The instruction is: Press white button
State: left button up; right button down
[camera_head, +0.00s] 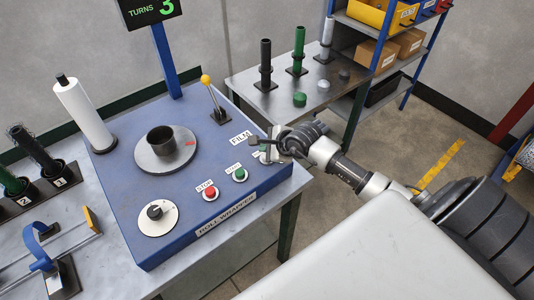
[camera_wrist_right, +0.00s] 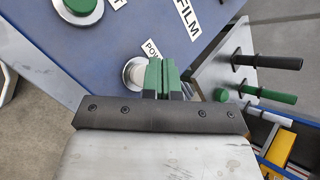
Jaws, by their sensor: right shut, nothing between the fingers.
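The white button (camera_wrist_right: 132,73) sits on the blue roll wrapper panel (camera_wrist_right: 100,55), beside a label partly reading "POW". In the right wrist view the shut fingers of my right gripper (camera_wrist_right: 162,78) lie over its right side and hide part of it. I cannot tell whether they touch it. My right gripper holds nothing. My left gripper is not in view.
A green button (camera_head: 240,175) and a red button (camera_head: 211,193) are on the same panel. A yellow-knobbed lever (camera_head: 212,98) stands behind. A metal table (camera_head: 330,95) with dark and green rolls is beyond the gripper.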

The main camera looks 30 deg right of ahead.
jog(key=shift+r+p, duration=1.55)
jog(key=shift+r, duration=1.3)
